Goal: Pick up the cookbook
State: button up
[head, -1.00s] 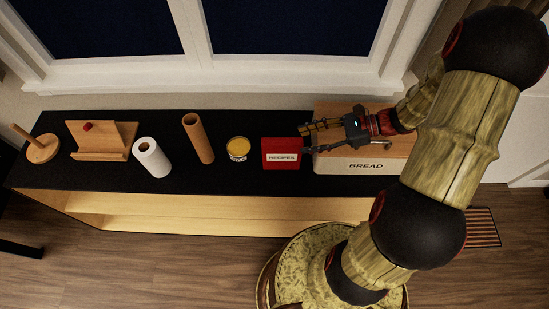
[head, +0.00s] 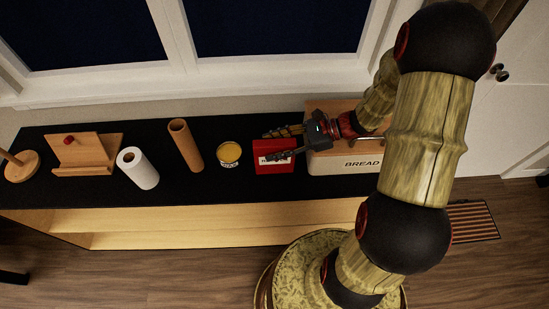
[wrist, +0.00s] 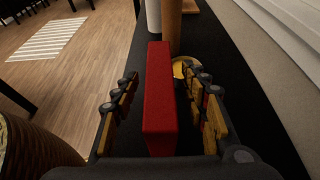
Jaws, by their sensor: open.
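The cookbook (head: 270,168) is a red, upright block with a white label on its front, standing on the black counter top. In the wrist view the cookbook (wrist: 158,95) runs up the middle of the picture. My gripper (head: 268,145) reaches in from the right, and its fingers overlap the upper part of the cookbook. In the wrist view my gripper (wrist: 160,82) is open, with one finger on each side of the cookbook. Gaps show between the book and the fingers. Part of the book's front is hidden by a finger in the head view.
A yellow-topped can (head: 229,154) stands just left of the cookbook, and the bread box (head: 345,164) close on its right. Farther left are a brown tube (head: 186,145), a white roll (head: 138,168), a wooden stand (head: 85,152) and a round wooden holder (head: 21,166).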

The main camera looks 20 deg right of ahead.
jog(key=c, duration=0.4)
jog(key=c, duration=0.7)
grip_shut()
